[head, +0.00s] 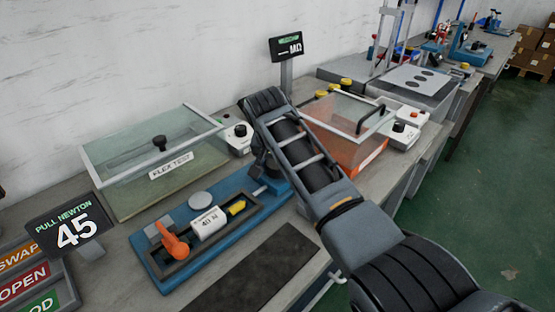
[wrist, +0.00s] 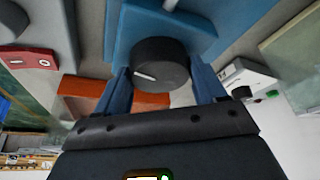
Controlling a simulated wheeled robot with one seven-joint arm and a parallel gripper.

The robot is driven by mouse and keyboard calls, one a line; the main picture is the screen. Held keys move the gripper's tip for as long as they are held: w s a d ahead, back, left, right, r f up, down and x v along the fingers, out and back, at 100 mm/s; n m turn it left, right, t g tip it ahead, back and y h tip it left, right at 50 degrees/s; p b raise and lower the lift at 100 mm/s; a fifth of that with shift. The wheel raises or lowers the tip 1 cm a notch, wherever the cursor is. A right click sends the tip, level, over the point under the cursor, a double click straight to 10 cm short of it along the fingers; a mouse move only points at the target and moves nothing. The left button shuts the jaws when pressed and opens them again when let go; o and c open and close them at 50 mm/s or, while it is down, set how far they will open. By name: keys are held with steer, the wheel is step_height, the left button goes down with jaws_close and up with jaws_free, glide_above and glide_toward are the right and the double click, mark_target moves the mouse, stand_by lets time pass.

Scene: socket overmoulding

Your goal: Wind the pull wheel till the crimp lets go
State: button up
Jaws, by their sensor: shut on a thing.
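The pull wheel (wrist: 160,66) is a dark round knob with a white mark, on a blue housing in the wrist view. My gripper (wrist: 162,78) has its two blue fingers on either side of the wheel, shut on it. In the head view my arm hides most of the wheel and gripper at the right end of the blue pull tester (head: 160,272). On the tester are an orange clamp lever (head: 174,246), a white labelled block (head: 208,224) and a small yellow piece (head: 237,207). The pull display (head: 74,232) reads 45 newton. The crimp itself cannot be made out.
A clear-lidded flex test box (head: 150,160) stands behind the tester. An orange box with a clear lid (head: 350,140) is right of my arm. A meter on a post (head: 286,48) stands behind. A dark mat (head: 250,270) lies in front; signs stand at the lower left.

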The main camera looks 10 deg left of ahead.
steer(key=m, duration=0.1)
steer(key=m+h+b, duration=0.1)
steer(key=m, duration=0.1)
steer(key=shift+a+f+g, duration=0.15)
steer(key=shift+g, duration=0.15)
steer(key=shift+m+h+b, duration=0.4)
steer(key=shift+m+b, duration=0.4)
steer(key=shift+m, duration=0.2)
steer(key=o, duration=1)
steer(key=shift+v, duration=3.95)
steer(key=shift+w, duration=0.15)
